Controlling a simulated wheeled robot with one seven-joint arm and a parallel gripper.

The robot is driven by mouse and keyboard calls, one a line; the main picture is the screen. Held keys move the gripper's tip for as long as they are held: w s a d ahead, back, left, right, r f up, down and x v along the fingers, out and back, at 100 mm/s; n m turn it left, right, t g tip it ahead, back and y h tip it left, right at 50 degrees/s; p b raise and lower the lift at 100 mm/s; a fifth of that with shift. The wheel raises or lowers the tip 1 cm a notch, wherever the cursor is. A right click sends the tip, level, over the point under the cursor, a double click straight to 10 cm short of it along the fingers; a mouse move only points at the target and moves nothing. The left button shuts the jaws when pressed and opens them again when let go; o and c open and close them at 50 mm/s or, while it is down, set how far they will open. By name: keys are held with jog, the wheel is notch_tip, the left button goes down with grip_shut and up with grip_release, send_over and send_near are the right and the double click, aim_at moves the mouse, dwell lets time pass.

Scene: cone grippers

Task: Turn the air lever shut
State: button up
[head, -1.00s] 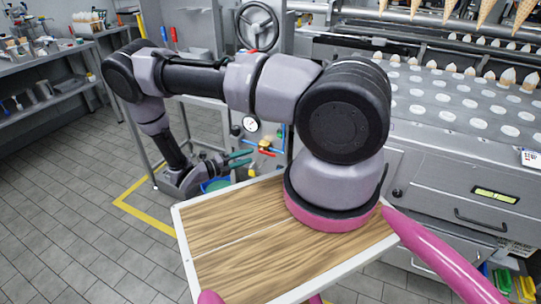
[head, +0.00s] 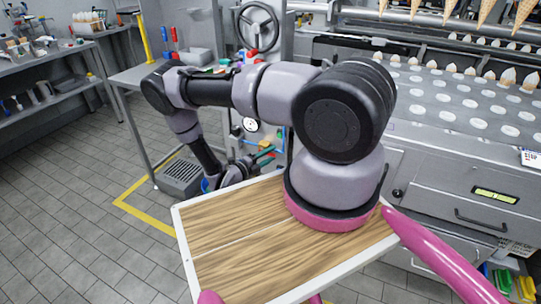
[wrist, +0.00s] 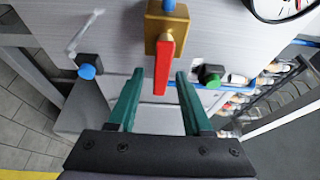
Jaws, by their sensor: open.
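A red lever (wrist: 163,66) hangs straight down from a brass valve body (wrist: 168,22) on a grey panel in the wrist view. No label on it can be read. My gripper (wrist: 160,74) is open, with one green finger on each side of the lever in the picture. Gaps show on both sides, and the fingers hold nothing. How deep the lever sits between them is unclear. In the head view my gripper (head: 264,157) is at the panel below the round gauge (head: 250,125), and the lever is not clear there.
A blue knob (wrist: 87,71) is left of the lever and a green knob (wrist: 211,74) right of it. The baking machine (head: 455,160) is to the right. A metal table (head: 150,75) stands left of the panel.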

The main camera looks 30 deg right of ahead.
jog(key=shift+d, duration=0.2)
jog(key=shift+c, duration=0.3)
grip_shut()
